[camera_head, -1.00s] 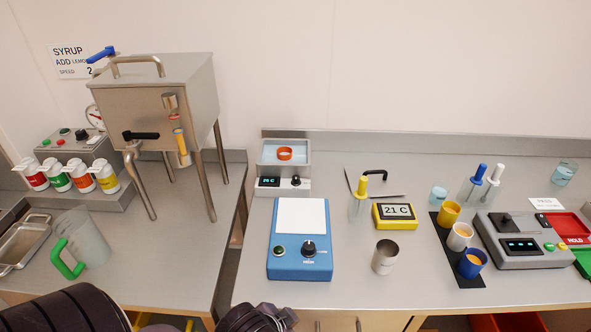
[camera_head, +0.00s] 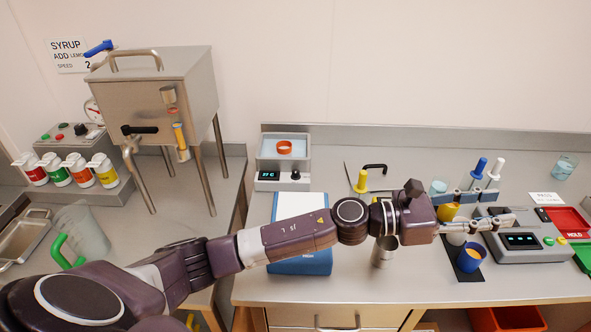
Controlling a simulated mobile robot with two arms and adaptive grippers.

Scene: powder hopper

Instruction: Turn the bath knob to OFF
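The bath (camera_head: 261,163) is a small grey unit with a water-filled basin at the back middle of the counter. An orange ring (camera_head: 284,147) sits in the basin. The bath's dark knob (camera_head: 296,175) is on its front, right of a small lit display (camera_head: 268,175). The knob's setting is too small to read. My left gripper (camera_head: 504,207) is well to the right of the bath, over the cups and the grey device. Its two fingers are spread apart with nothing held between them. My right gripper is not in view.
A metal cup (camera_head: 383,251), coloured cups (camera_head: 471,258) and a grey device (camera_head: 535,255) stand at right. A steel hopper (camera_head: 150,95) stands at left.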

